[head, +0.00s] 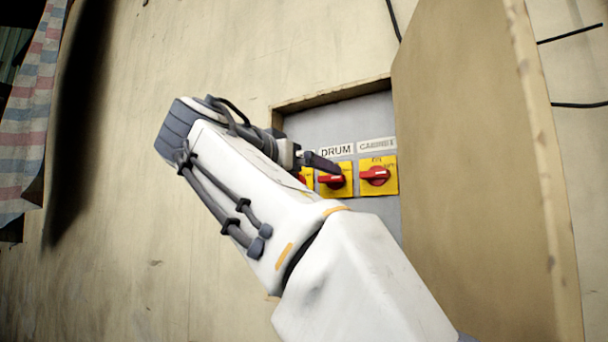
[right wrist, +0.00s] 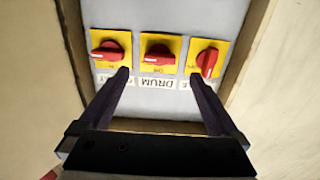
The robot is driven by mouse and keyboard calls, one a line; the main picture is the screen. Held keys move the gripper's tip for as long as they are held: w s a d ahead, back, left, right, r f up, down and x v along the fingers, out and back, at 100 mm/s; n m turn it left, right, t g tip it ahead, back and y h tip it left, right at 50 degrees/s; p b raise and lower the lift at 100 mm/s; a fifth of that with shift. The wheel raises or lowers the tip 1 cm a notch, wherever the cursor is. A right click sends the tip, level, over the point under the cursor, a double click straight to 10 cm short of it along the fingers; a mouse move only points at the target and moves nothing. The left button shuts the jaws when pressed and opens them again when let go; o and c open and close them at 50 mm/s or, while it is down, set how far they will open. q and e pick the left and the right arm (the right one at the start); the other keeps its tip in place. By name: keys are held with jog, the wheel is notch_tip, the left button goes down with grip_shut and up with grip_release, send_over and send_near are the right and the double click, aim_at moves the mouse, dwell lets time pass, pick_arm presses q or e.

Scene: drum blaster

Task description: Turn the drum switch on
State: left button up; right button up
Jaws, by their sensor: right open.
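The drum switch (head: 336,180) is a red knob on a yellow plate under a "DRUM" label (head: 336,151), inside a recessed wall box. In the right wrist view the drum switch (right wrist: 158,52) is the middle one, upside down, its red handle lying roughly horizontal. My right gripper (head: 334,167) overlaps the top of the drum switch in the head view. In the right wrist view my right gripper (right wrist: 160,76) is open and empty, its dark fingers pointing toward either side of the drum switch. I cannot tell whether they touch anything. My left gripper is not in view.
The "CABINET" switch (head: 376,176), with a horizontal red handle, sits right of the drum switch. A third switch (right wrist: 207,60), mostly hidden by my arm in the head view, has an upright handle. The open box door (head: 470,170) stands close on the right.

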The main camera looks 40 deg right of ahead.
aim_at(329, 179)
jog(key=p+x, duration=0.1)
jog(key=x, duration=0.4)
jog(key=shift+d+r+p, duration=0.1)
jog(key=shift+d+p, duration=0.1)
jog(key=shift+p, duration=0.15)
jog(key=shift+w+d, duration=0.3)
jog(key=shift+d, duration=0.2)
jog(key=c, duration=1.4)
